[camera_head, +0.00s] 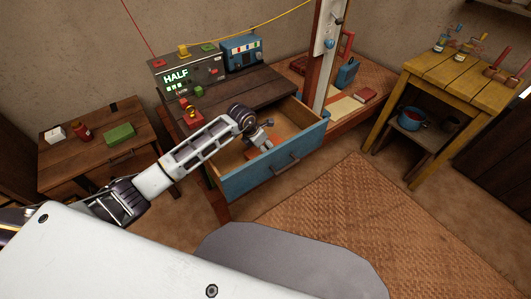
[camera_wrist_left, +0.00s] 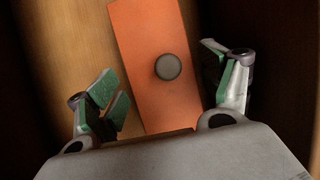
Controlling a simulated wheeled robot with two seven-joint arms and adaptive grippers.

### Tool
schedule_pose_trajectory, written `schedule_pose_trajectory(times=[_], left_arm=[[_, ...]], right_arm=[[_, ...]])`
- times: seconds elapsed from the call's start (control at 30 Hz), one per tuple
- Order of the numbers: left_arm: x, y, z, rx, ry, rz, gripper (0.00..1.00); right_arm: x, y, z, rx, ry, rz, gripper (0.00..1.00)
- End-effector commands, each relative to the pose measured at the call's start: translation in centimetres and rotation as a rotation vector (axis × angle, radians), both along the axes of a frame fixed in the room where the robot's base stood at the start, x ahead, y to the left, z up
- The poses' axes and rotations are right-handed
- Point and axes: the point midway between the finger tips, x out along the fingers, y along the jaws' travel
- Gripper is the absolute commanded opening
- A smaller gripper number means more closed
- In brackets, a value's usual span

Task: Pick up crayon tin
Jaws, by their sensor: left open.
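An orange, flat, oblong tin with a grey round knob on its top, which looks like the crayon tin (camera_wrist_left: 150,35), lies on the wooden floor of the open drawer. In the head view a bit of orange (camera_head: 283,131) shows inside the drawer, partly hidden by my arm. My left gripper (camera_head: 262,143) reaches down into the drawer. In the left wrist view its green-padded fingers (camera_wrist_left: 165,85) are open, one on each side of the tin; I cannot tell whether they touch it. My right gripper is not in view.
The blue-fronted drawer (camera_head: 255,178) stands pulled out of the dark desk (camera_head: 262,88), its walls around my gripper. A console marked HALF (camera_head: 188,75) sits on the desk. A wooden post (camera_head: 321,60) rises just behind the drawer. The woven mat (camera_head: 385,210) is clear.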

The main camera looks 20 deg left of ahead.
Motion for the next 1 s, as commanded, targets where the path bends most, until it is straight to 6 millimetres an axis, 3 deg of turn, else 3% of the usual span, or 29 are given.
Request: schedule_pose_trajectory(times=[0.27,0.77,1.0], left_arm=[[0.7,-0.4,-2.0,0.000,0.000,0.000,0.80],[0.7,-0.4,-2.1,0.001,0.000,0.000,0.80],[0.7,-0.4,-2.1,0.001,0.000,0.000,0.51]], right_arm=[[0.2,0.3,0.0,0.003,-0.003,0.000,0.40],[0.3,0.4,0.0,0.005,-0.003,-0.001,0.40],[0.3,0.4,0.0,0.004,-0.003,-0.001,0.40]])
